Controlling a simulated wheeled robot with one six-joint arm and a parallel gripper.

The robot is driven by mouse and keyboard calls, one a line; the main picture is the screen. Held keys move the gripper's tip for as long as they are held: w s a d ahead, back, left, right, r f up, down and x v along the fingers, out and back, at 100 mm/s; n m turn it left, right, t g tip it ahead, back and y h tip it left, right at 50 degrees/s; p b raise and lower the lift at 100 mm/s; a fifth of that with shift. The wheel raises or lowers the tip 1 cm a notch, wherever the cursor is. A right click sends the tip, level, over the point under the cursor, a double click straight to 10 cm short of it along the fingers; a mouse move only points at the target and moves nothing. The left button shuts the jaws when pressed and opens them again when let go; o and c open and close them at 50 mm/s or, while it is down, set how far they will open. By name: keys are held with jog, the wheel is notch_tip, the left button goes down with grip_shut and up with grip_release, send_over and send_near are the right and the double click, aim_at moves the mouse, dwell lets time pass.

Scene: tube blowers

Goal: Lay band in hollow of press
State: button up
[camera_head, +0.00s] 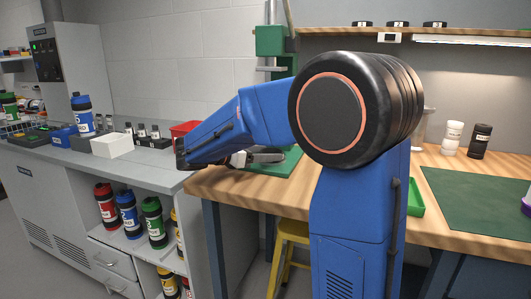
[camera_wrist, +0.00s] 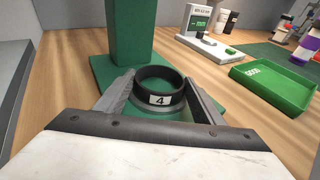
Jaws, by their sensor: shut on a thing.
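The band is a black ring with a white "4" label (camera_wrist: 160,100) in the wrist view. My gripper (camera_wrist: 161,92) is shut on it, one grey finger on each side. The ring is upright and its opening faces up. The green press, with a thick column (camera_wrist: 130,30) and flat base plate (camera_wrist: 103,68), stands just behind it. A greyish round rim shows just under the band and hides most of the hollow. I cannot tell whether the band touches it. In the head view the press head (camera_head: 270,40) rises behind my arm, and the band cannot be made out.
A green tray (camera_wrist: 272,88) lies to the right on the wooden bench (camera_wrist: 60,100). Behind it is a white stand with a small display (camera_wrist: 205,40). A grey wall edge runs along the left. A dark green mat (camera_head: 480,205) covers the bench's right side.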

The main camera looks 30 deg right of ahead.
jog(key=shift+f, duration=0.1)
jog(key=o, duration=1.1)
jog(key=shift+o, duration=0.2)
jog(key=shift+r, duration=0.45)
jog(key=v, duration=1.2)
jog(key=shift+r, duration=0.15)
jog(key=shift+a, duration=0.15)
